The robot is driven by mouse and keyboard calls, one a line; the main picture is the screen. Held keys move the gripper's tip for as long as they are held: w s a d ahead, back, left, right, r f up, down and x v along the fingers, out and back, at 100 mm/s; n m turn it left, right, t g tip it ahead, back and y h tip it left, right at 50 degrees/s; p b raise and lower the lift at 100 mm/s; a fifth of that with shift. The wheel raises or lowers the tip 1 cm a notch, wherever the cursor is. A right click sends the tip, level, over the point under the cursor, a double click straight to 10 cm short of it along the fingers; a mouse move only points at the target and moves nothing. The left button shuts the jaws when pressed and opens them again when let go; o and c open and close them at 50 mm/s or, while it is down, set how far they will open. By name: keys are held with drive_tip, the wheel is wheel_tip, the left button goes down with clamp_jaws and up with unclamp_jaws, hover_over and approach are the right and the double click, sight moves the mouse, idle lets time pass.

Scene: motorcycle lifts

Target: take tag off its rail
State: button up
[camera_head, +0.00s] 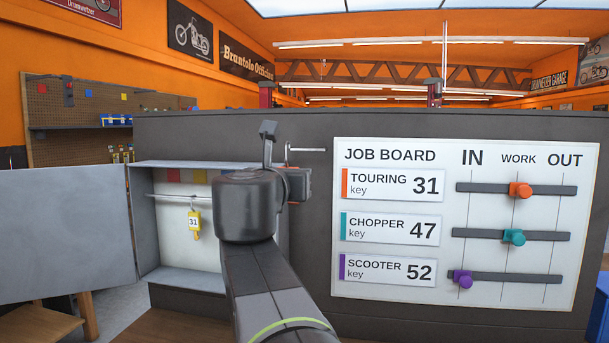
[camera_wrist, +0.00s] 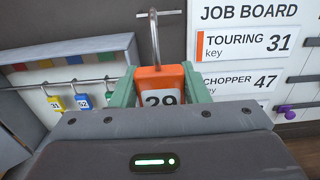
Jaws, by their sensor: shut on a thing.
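An orange tag (camera_wrist: 160,84) marked 29, with a tall metal loop on top, shows in the wrist view. My gripper (camera_wrist: 159,75) is shut on its body, with a green finger on each side. The loop's top reaches a short metal rail (camera_wrist: 173,12) on the dark panel; I cannot tell whether it is around the rail or in front of it. The rail also shows in the head view (camera_head: 312,150), above and right of my gripper (camera_head: 297,184). My arm hides most of the tag there.
An open cabinet (camera_head: 210,281) left of my arm has an inner rail with a yellow tag 31 (camera_head: 193,222); the wrist view also shows a blue tag 52 (camera_wrist: 83,102). The cabinet door (camera_head: 65,220) stands open leftward. A job board (camera_head: 390,300) with sliders is at right.

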drive_tip(key=s+a+p, duration=0.2)
drive_tip(key=s+p, duration=0.2)
drive_tip(key=s, duration=0.7)
idle(0.9)
